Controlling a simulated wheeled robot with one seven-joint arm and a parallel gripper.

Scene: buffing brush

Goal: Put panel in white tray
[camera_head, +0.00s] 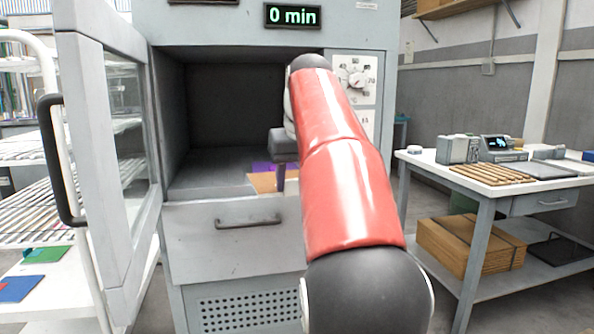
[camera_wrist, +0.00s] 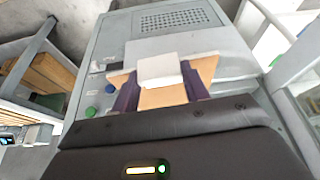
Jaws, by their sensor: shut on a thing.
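My gripper (camera_wrist: 160,90) is shut on a tan panel (camera_wrist: 165,98), with a dark purple finger on each side of it in the wrist view. A pale, blocky piece covers the panel's middle there; I cannot tell whether it belongs to the panel. In the head view the tan panel (camera_head: 262,183) shows just in front of the open oven chamber, above the drawer, with a purple patch behind it. My red arm hides its right side. I cannot pick out a white tray with certainty in either view.
The oven door (camera_head: 105,150) stands open at the left. The oven chamber (camera_head: 225,115) looks empty where visible. A white rack (camera_head: 20,150) at the far left has green and blue panels low down. A worktable (camera_head: 500,185) with boards and devices stands at the right.

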